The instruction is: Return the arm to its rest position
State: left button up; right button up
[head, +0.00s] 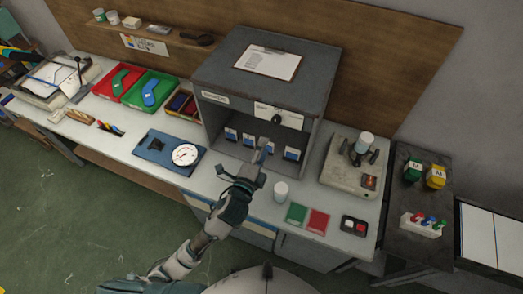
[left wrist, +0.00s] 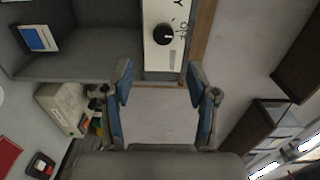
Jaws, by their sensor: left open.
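My left arm (head: 200,245) reaches up from the lower edge of the head view over the bench. Its gripper (head: 262,163) is in front of the open grey cabinet (head: 222,72). In the left wrist view the two blue-padded fingers of the gripper (left wrist: 160,90) stand wide apart, with nothing held between them. A pale, plain surface shows behind the gap. The cabinet's knob (left wrist: 165,34) and its white panel are above the fingers there. My right gripper does not show.
Blue-and-white cards (head: 292,153) stand inside the cabinet. Red (head: 113,86) and green trays are at left. Floor is clear at lower left.

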pick_arm(q)
jog(key=shift+s+a, duration=0.15)
jog(key=shift+s, duration=0.2)
dwell(0.3)
